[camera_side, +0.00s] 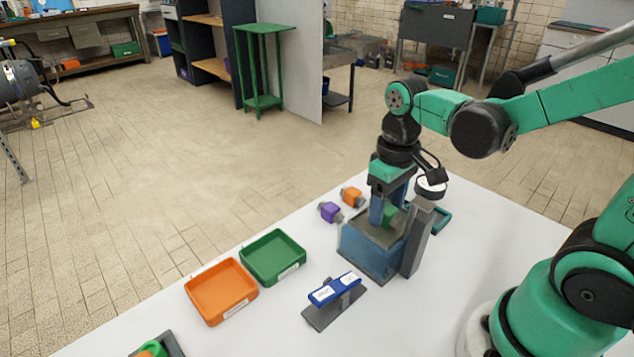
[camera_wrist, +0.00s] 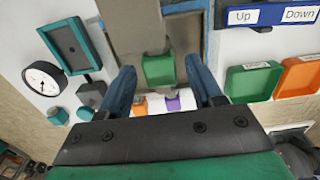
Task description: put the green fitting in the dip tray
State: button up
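The green fitting (camera_side: 389,216) rests on the grey dip tray (camera_side: 372,234), which sits at the top of the translucent blue tank (camera_side: 366,252). In the wrist view the fitting (camera_wrist: 158,70) shows on the grey tray surface (camera_wrist: 130,22). My gripper (camera_side: 384,211) points down over the tank, its blue fingers low beside the fitting. In the wrist view my gripper (camera_wrist: 160,65) is open, with the fitting between the lines of the two fingers and a visible gap on each side. Part of the fitting is hidden by the fingers in the side view.
A grey post (camera_side: 416,240) stands at the tank's side. The blue Up/Down lever (camera_side: 335,289) is in front. Green (camera_side: 273,257) and orange (camera_side: 222,291) trays lie to the left. Purple (camera_side: 329,211) and orange (camera_side: 351,195) fittings lie behind. A gauge (camera_wrist: 44,78) stands nearby.

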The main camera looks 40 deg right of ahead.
dwell(0.3)
notch_tip(320, 180, up, 12)
jog(key=t, duration=0.6)
send_over(387, 208)
jog(key=w+a, duration=0.1)
jog(key=a, duration=0.2)
notch_tip(387, 208, down, 6)
jog(key=shift+w+f+t, duration=0.25)
jog(key=shift+t, duration=0.35)
